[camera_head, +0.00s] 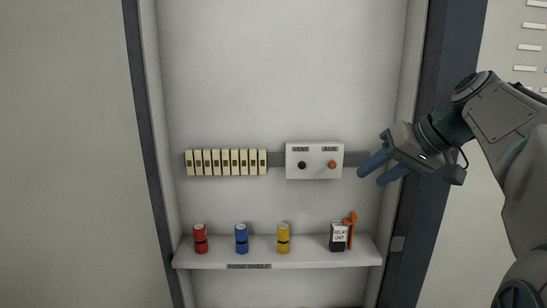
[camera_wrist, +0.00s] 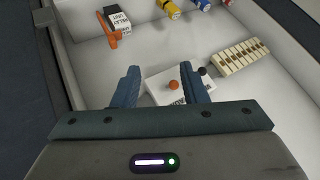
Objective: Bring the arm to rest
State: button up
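My gripper (camera_head: 376,172) is at the right side of the open cabinet, with its blue fingers pointing left toward the back panel. In the wrist view the two blue fingers (camera_wrist: 166,88) are spread apart with nothing held between them. A white control box (camera_head: 314,172) labelled VENT and AUX, with a black knob (camera_head: 302,165) and an orange knob (camera_head: 332,165), is left of the fingertips. In the wrist view the box (camera_wrist: 160,90) shows beyond and between the fingers, partly hidden by the right one.
A row of cream breakers (camera_head: 226,162) is on the rail left of the box. The fuse shelf (camera_head: 210,261) bears a red (camera_head: 201,240), a blue (camera_head: 241,240) and a yellow cylinder (camera_head: 283,240), a relay unit (camera_head: 338,238) and an orange tool (camera_head: 350,230). The cabinet's dark right frame (camera_head: 440,60) is near my arm.

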jog(key=s+a+f+g+h, duration=0.1)
jog(key=s+a+f+h, duration=0.2)
jog(key=s+f, duration=0.6)
jog(key=s+a+f+m+g+h+p, duration=0.1)
jog(key=s+a+f+g+h, duration=0.1)
jog(key=s+f, duration=0.6)
notch_tip(320, 180, down, 8)
jog(key=shift+s+a+r+h, duration=0.2)
jog(key=shift+s+a+h, duration=0.2)
jog(key=shift+a+h, duration=0.2)
jog(key=shift+d, duration=0.1)
